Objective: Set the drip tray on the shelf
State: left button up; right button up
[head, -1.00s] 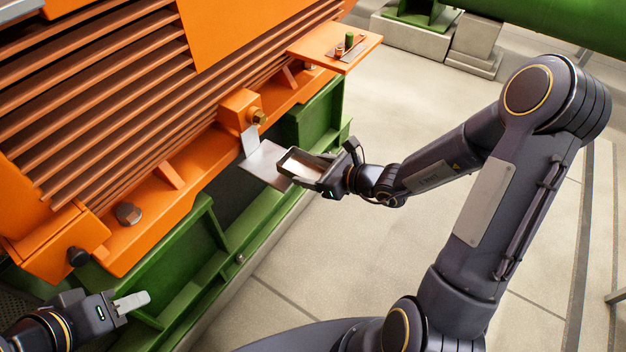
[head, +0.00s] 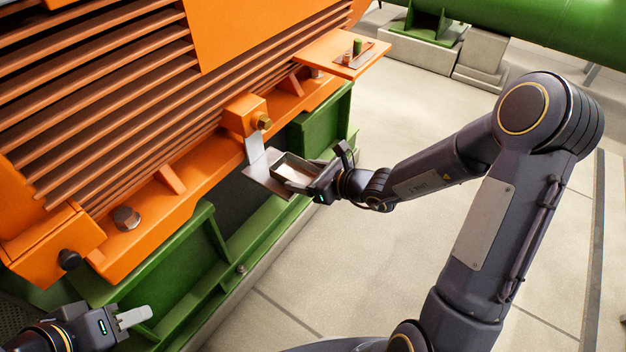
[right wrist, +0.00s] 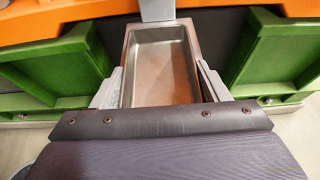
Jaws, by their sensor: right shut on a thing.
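The drip tray (head: 298,166) is a shallow, empty grey metal pan with raised walls. My right gripper (head: 313,182) is shut on its near end. In the right wrist view the tray (right wrist: 160,52) lies between the two pale fingers (right wrist: 160,82), pointing at the machine. The shelf (head: 262,178) is a thin grey metal plate under an upright strip on the orange machine. The tray is over much of the shelf; I cannot tell whether they touch. My left gripper (head: 132,317) is at the lower left, away from both; its finger gap is unclear.
The orange finned machine (head: 130,90) rises behind the shelf, with a brass bolt (head: 264,122) above it. Green frame members (head: 265,235) lie below and beside it. An orange ledge (head: 345,50) with small parts juts out farther back. Open floor (head: 420,250) is to the right.

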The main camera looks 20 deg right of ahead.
aim_at(282, 168)
jog(key=shift+w+a+f+b, duration=0.1)
jog(key=shift+w+a+b, duration=0.35)
jog(key=shift+w+a, duration=0.45)
jog(key=shift+w+a+f+b, duration=0.1)
jog(key=shift+w+a+b, duration=0.5)
jog(key=shift+w, duration=0.5)
jog(key=shift+a, duration=0.1)
jog(key=shift+f+b, duration=0.3)
jog(key=shift+f, duration=0.1)
jog(key=o, duration=1)
jog(key=shift+p+v, duration=0.95)
jog(key=shift+v, duration=2.1)
